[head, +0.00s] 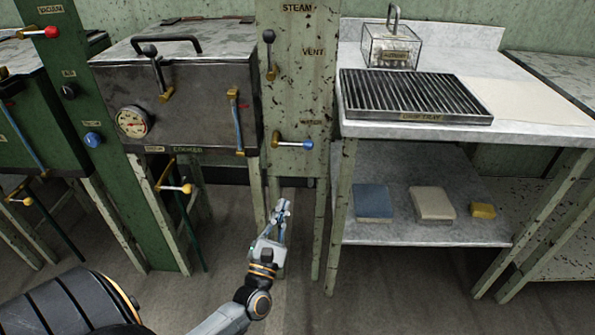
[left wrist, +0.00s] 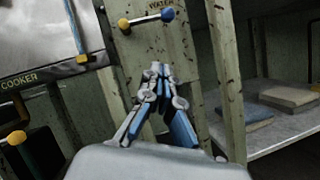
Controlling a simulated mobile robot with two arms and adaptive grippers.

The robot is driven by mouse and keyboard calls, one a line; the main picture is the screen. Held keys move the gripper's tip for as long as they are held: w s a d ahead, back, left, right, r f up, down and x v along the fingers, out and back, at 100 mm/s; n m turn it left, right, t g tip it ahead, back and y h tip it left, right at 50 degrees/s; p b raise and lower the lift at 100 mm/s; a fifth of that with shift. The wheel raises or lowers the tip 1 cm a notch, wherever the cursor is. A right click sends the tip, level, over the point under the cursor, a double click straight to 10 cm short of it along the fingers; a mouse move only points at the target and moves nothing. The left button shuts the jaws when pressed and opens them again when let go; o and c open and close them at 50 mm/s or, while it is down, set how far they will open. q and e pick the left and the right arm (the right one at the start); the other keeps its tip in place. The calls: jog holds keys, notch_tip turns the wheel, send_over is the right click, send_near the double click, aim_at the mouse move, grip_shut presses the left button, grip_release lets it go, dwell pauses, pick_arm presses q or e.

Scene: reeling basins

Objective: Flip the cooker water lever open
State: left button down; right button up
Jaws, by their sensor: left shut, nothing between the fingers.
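The cooker water lever (head: 294,144) has a blue knob and a brass pivot. It sits on the green post (head: 300,80) under a WATER label and lies about level, knob to the right. In the left wrist view the lever (left wrist: 147,19) shows at the top, beyond the fingertips. My left gripper (head: 281,207) is below the lever, apart from it, fingers pointing up. In the left wrist view the fingers (left wrist: 157,72) are closed together with nothing between them. The grey cooker box (head: 190,110) stands left of the post. My right gripper is not in view.
A black-knobbed lever (head: 269,53) is higher on the post. A yellow-knobbed lever (head: 174,188) is under the cooker. The floor around my gripper is clear.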

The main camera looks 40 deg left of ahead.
pick_arm(q)
jog(key=d+r+x, duration=0.1)
jog(key=r+x, duration=0.1)
jog(key=x, duration=1)
jog(key=shift+d+r+p, duration=0.3)
jog(key=shift+p, duration=0.15)
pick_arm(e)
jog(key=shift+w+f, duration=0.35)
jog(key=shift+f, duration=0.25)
pick_arm(q)
jog(key=shift+w, duration=0.1)
jog(key=shift+d+r+n+b, duration=0.1)
jog(key=shift+r+n+b, duration=0.1)
jog(key=shift+n+b, duration=0.35)
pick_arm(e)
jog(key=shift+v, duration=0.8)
